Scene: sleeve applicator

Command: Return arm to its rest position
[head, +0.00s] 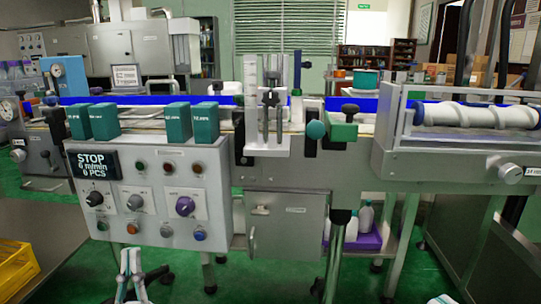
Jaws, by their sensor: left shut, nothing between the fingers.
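My left gripper (131,256) shows at the bottom left, with its pale fingertips pointing up and close together. It is shut and empty, in front of and below the control panel (148,195), apart from it. My left arm behind it is mostly out of frame. Only a small white and teal piece of my right arm or gripper shows at the bottom edge, right of the middle, and its fingers cannot be made out.
The sleeve applicator carries several teal boxes (178,124) on its conveyor and a white screw roller (475,115) at the right. The panel's screen (93,163) reads STOP. A yellow crate (17,267) sits at the lower left.

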